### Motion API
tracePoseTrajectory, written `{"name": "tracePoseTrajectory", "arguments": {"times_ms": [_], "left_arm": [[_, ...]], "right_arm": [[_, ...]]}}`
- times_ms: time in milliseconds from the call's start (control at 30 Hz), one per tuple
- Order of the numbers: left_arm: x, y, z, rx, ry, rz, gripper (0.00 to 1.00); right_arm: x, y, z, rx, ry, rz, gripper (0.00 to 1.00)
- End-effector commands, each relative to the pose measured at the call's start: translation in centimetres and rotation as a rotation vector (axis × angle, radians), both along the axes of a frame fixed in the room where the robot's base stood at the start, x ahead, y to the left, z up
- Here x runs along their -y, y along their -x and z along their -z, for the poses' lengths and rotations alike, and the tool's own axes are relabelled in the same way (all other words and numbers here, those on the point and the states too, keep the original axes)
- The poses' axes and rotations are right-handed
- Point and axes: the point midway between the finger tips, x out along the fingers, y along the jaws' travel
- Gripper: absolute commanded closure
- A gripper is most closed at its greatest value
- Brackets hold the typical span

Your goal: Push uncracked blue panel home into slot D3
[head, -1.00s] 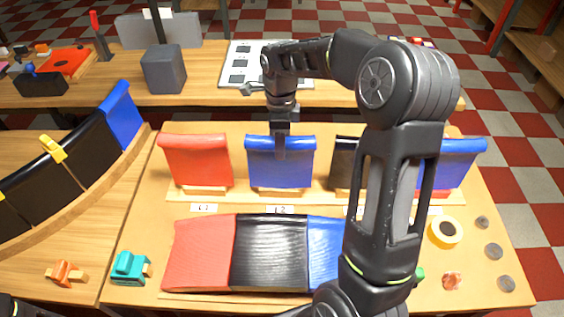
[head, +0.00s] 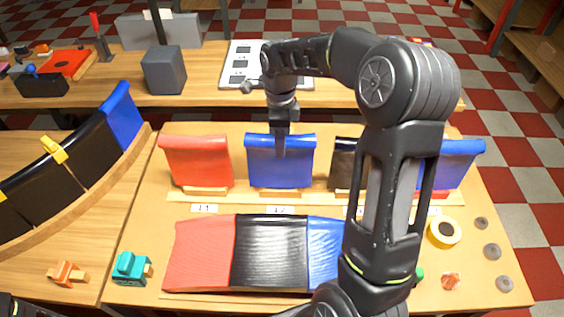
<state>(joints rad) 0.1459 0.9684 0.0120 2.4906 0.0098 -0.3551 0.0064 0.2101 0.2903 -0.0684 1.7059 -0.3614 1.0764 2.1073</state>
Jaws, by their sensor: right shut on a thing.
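A blue panel (head: 262,165) stands upright in the rack behind the label L2 in the head view. My right gripper (head: 281,150) reaches down from above and is shut on its top edge. Another blue panel (head: 458,160) stands at the rack's right end, partly behind my right arm. A fourth blue panel (head: 120,112) stands at the far end of the curved row at left. I cannot make out cracks or a D3 label. My left gripper is out of view.
A red panel (head: 198,160) and a partly hidden black panel (head: 345,162) flank the held one. A teal clamp (head: 130,267), an orange clamp (head: 66,273) and a yellow tape roll (head: 444,232) lie on the table. A grey block (head: 163,70) stands on the back bench.

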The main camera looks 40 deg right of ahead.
Motion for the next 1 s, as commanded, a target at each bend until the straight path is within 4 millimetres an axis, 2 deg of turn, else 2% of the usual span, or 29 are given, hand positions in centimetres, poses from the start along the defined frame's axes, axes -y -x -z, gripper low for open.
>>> {"name": "tracePoseTrajectory", "arguments": {"times_ms": [467,1000], "left_arm": [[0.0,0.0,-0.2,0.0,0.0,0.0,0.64],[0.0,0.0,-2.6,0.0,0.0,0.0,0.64]], "right_arm": [[0.0,0.0,-0.3,0.002,0.0,0.0,1.0],[0.1,0.0,-3.7,0.002,0.001,0.0,1.0]]}}
